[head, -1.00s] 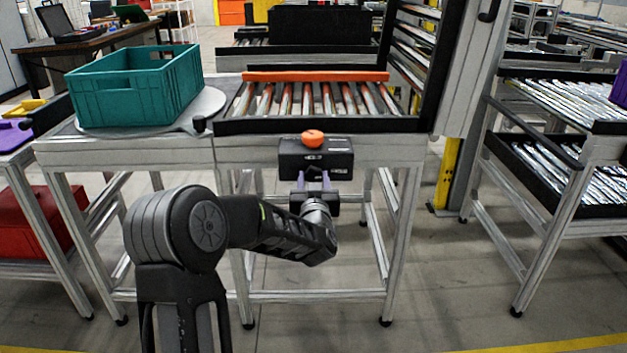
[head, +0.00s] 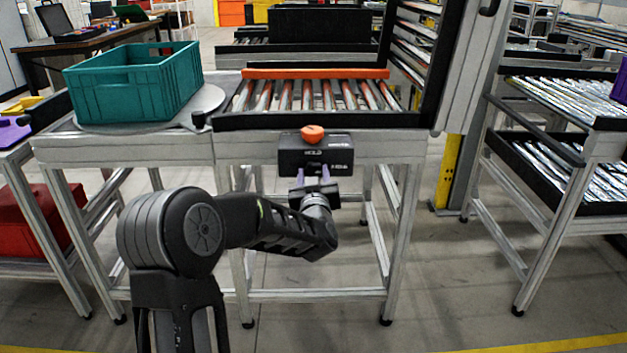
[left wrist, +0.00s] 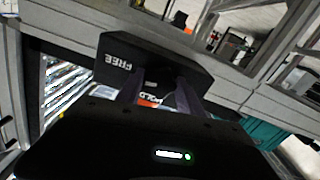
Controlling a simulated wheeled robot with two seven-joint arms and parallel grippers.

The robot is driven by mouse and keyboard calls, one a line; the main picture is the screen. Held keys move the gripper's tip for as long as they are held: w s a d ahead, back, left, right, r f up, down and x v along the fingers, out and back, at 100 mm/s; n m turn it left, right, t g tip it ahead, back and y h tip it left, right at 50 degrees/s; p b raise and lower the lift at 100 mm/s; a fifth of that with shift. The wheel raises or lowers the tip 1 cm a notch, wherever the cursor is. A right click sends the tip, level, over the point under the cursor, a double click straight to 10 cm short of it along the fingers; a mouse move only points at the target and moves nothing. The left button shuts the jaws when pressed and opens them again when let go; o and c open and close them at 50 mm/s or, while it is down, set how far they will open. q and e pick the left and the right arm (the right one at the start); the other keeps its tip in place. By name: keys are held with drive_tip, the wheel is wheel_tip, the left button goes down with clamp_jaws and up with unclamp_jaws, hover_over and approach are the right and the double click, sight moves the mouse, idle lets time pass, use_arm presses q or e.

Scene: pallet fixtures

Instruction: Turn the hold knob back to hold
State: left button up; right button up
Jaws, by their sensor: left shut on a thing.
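The black hold box (head: 290,158) is on the front edge of the roller table, with an orange round part (head: 312,134) on top and the white word HOLD on its face. My left gripper (head: 316,172) is at the front of this box, its two pale fingers shut on the hold knob, which is mostly hidden between them. In the left wrist view the box (left wrist: 165,62) shows the word FREE, and a bit of orange (left wrist: 148,102) shows between the fingers (left wrist: 163,88) beside partly covered lettering. The knob's exact angle cannot be told. My right gripper is not in view.
The roller table (head: 310,122) has an orange bar along its back. A teal crate (head: 128,92) stands on a round plate at left. A red case (head: 38,225) sits on a low shelf. Another roller rack (head: 560,150) stands at right. Floor in front is clear.

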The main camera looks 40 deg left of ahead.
use_arm(q)
drive_tip(key=shift+n+b, duration=7.55)
drive_tip(key=shift+n, duration=0.55)
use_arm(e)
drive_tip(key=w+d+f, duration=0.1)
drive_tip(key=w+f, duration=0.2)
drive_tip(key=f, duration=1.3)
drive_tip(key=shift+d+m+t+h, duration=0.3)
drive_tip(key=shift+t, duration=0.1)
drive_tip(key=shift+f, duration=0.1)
use_arm(q)
drive_tip(key=shift+r, duration=0.1)
drive_tip(key=o, duration=1.4)
drive_tip(key=shift+d, duration=0.1)
